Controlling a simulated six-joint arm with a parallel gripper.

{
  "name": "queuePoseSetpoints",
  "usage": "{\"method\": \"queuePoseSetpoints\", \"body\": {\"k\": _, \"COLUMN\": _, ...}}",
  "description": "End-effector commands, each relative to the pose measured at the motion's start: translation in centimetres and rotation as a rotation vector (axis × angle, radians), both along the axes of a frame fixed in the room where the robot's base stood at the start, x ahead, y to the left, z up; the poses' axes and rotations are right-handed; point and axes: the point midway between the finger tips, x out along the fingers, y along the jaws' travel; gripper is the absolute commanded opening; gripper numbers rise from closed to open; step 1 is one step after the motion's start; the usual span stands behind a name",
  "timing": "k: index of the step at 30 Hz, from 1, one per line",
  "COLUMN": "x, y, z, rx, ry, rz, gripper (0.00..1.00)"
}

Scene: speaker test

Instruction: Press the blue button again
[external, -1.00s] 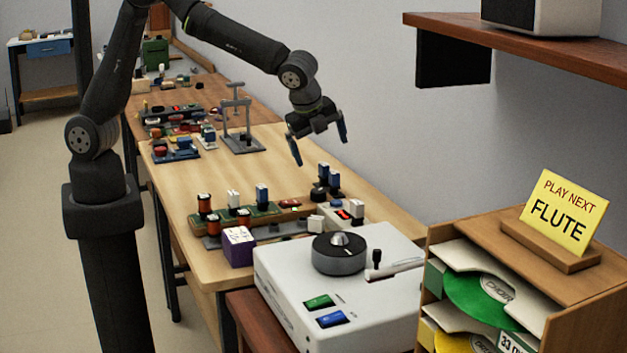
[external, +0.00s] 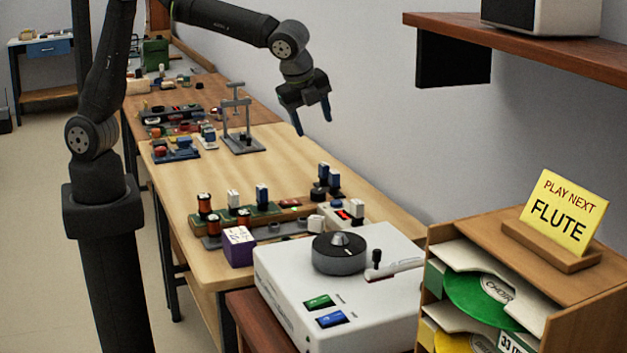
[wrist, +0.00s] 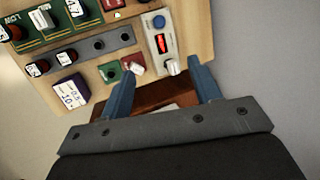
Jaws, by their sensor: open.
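A flat blue button (external: 331,319) is on the front edge of the white record player (external: 283,262), beside a green button (external: 319,301). A small round blue button or knob (wrist: 158,21) also shows on a pale unit with a red display in the wrist view. My gripper (external: 313,124) is open and empty, high above the wooden bench, well behind and above the record player. Its two blue fingers (wrist: 164,84) show spread apart in the wrist view and touch nothing. The record player's buttons cannot be made out in the wrist view.
A record rack (external: 569,328) stands right of the player, topped by a yellow "PLAY NEXT FLUTE" sign (external: 565,212). A purple-sided box (external: 239,247) and several coloured parts are on the bench (external: 217,180). A shelf (external: 540,50) juts from the wall at upper right.

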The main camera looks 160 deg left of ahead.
Motion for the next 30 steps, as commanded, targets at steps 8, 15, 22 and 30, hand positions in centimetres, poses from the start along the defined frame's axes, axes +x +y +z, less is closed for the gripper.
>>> {"method": "queuePoseSetpoints", "body": {"k": 8, "x": 0.00, "y": 0.01, "z": -0.02, "rx": 0.000, "ry": 0.000, "rz": 0.000, "gripper": 0.02}}
{"method": "queuePoseSetpoints", "body": {"k": 15, "x": 0.00, "y": 0.01, "z": -0.02, "rx": 0.000, "ry": 0.000, "rz": 0.000, "gripper": 0.00}}
{"method": "queuePoseSetpoints", "body": {"k": 22, "x": 0.00, "y": 0.01, "z": -0.02, "rx": 0.000, "ry": 0.000, "rz": 0.000, "gripper": 0.00}}
{"method": "queuePoseSetpoints", "body": {"k": 30, "x": 0.00, "y": 0.00, "z": -0.01, "rx": 0.000, "ry": 0.000, "rz": 0.000, "gripper": 0.00}}
